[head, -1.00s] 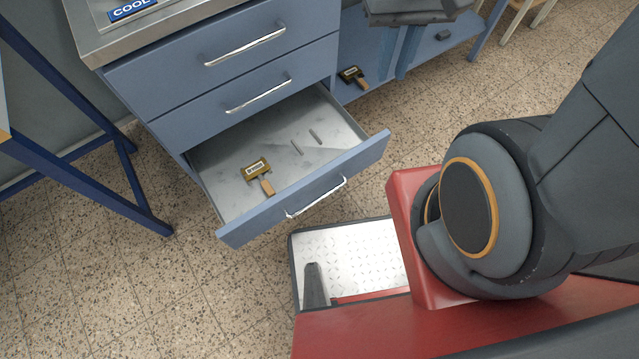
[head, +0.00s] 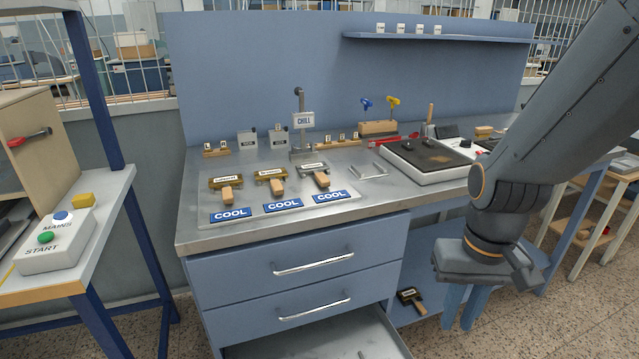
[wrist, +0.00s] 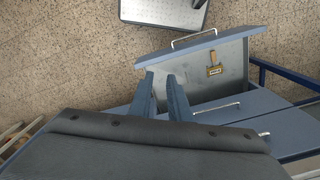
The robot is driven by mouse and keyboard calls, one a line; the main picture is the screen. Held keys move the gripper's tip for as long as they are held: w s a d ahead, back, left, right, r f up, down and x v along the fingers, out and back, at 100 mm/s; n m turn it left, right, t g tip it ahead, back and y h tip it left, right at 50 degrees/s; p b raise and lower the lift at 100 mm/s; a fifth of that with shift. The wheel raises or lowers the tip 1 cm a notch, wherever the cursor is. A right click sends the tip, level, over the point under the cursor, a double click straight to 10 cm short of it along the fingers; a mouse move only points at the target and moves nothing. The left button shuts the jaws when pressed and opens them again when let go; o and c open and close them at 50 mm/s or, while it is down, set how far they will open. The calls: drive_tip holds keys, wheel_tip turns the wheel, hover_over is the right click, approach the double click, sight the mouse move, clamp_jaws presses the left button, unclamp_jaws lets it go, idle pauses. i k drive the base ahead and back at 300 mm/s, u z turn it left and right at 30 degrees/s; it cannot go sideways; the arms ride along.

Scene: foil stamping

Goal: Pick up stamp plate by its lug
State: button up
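Several stamp plates with wooden lugs are in view. Three lie in a row on the bench: left (head: 225,182), middle (head: 270,176) and right (head: 313,168), their lugs towards the front. A darker one (head: 407,296) lies on the low shelf beside the drawers.
The open drawer (head: 355,338) stands below two shut drawers. A side table (head: 110,215) with a START box (head: 55,240) stands left.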

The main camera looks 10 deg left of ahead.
sight(318, 169)
drive_tip(key=z, duration=0.15)
drive_tip(key=k, duration=0.35)
drive_tip(key=u, duration=0.95)
drive_tip(key=i, duration=0.95)
drive_tip(key=u, duration=0.05)
